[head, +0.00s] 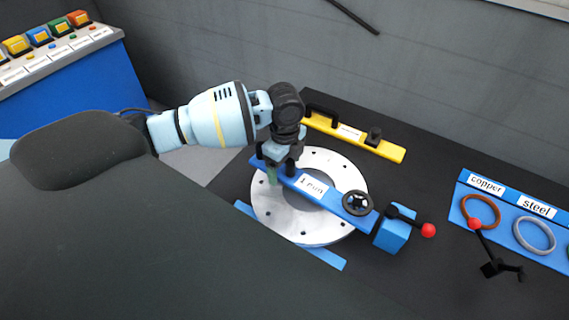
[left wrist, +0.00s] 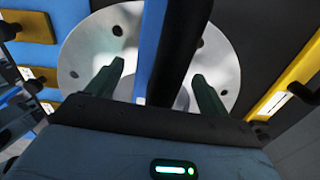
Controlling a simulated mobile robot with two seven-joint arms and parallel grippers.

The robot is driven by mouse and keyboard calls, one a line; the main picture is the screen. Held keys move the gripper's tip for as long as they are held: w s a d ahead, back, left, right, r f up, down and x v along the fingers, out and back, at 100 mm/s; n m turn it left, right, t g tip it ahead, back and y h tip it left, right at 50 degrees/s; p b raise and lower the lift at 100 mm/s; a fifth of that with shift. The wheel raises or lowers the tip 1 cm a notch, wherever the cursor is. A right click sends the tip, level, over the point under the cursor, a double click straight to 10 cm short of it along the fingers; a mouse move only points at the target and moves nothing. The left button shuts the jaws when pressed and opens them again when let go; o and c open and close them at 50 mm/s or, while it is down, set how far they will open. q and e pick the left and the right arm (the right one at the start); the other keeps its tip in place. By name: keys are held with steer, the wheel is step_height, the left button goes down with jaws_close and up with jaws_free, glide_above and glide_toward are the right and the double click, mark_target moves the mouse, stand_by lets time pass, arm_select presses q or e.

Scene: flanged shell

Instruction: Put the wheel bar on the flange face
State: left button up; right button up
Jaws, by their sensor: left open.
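The wheel bar (head: 330,195) is a blue bar with a "1 mm" label and a black handwheel (head: 358,203) near its right end. It lies across the pale metal flange face (head: 338,164), a round ring with bolt holes. My left gripper (head: 281,171) is at the bar's left end, pointing down. In the left wrist view its open green fingers (left wrist: 157,85) stand on either side of the bar's black handle (left wrist: 186,35), with gaps showing. The flange (left wrist: 88,45) lies beneath. Whether the bar sits flush is hard to tell. My right gripper is not in view.
A blue block (head: 392,230) with a red-knobbed lever stands at the bar's right end. A yellow bar (head: 355,137) lies behind the flange. At right, a blue tray (head: 507,225) holds copper and steel rings, near another red-knobbed lever (head: 490,262). A button console (head: 60,65) stands at far left.

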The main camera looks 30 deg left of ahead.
arm_select(q)
steer(key=shift+r, duration=0.5)
step_height(320, 180, up, 6)
steer(key=shift+f+p, duration=0.1)
steer(key=shift+p, duration=0.75)
steer(key=shift+s+r, duration=0.1)
steer(key=shift+r, duration=0.55)
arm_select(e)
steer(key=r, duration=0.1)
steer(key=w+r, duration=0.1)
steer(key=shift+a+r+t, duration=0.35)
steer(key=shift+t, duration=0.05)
